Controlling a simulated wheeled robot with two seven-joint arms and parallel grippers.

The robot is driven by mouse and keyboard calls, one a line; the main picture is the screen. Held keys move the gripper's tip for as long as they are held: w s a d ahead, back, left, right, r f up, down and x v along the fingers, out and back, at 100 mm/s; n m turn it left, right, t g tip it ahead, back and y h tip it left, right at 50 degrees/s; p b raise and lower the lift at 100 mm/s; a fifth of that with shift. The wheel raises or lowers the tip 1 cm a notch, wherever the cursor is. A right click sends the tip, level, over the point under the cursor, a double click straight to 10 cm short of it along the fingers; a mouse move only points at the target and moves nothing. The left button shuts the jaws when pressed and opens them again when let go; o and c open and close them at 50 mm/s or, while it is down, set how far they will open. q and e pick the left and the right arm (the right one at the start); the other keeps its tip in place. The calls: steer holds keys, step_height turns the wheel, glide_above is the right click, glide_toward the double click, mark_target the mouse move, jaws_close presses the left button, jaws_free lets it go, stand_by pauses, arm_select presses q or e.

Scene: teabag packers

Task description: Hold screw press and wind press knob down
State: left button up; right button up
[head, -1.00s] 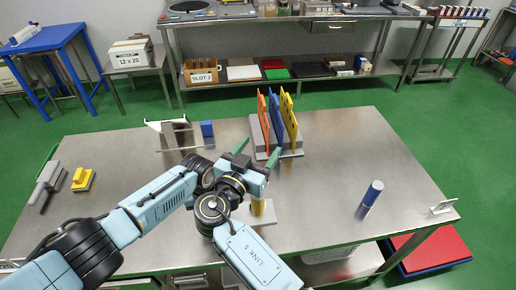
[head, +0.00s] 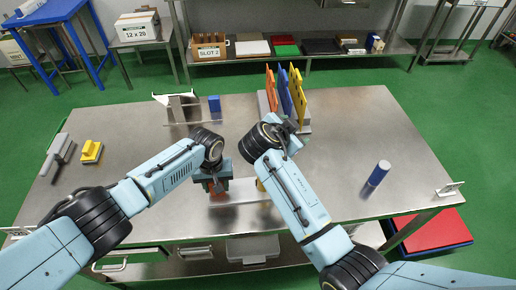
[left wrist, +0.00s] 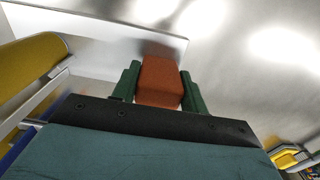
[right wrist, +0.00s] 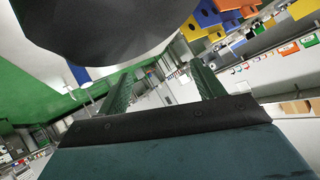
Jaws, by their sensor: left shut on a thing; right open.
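The screw press shows as a pale flat base (head: 262,192) near the table's front edge, with an orange block at its left end and a yellow cylinder (left wrist: 38,75) beside it. My left gripper (left wrist: 160,84) is shut on the orange block (left wrist: 160,78), one green finger on each side. The yellow cylinder is mostly hidden behind my right arm in the head view. I cannot make out the press knob. My right gripper (right wrist: 163,92) is open with nothing between its fingers; in the head view it is above and behind the press, near the coloured boards, partly hidden by its wrist.
Orange, blue and yellow upright boards (head: 285,92) stand in a grey holder behind the press. A yellow block (head: 91,151) lies at left, and a small blue block (head: 214,104) is at the back. The table's right side is mostly clear.

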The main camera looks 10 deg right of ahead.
steer(key=s+f+m+g+y, duration=0.5)
steer(key=f+g+y, duration=0.4)
steer(key=f+y, duration=0.45)
step_height(320, 180, up, 11)
steer(key=d+m+t+y, duration=0.1)
steer(key=d+t+y, duration=0.1)
steer(key=y, duration=1)
steer(key=a, duration=0.8)
steer(key=w+a, duration=0.1)
steer(key=a, duration=0.3)
steer(key=shift+c, duration=0.4)
steer(key=c, duration=0.9)
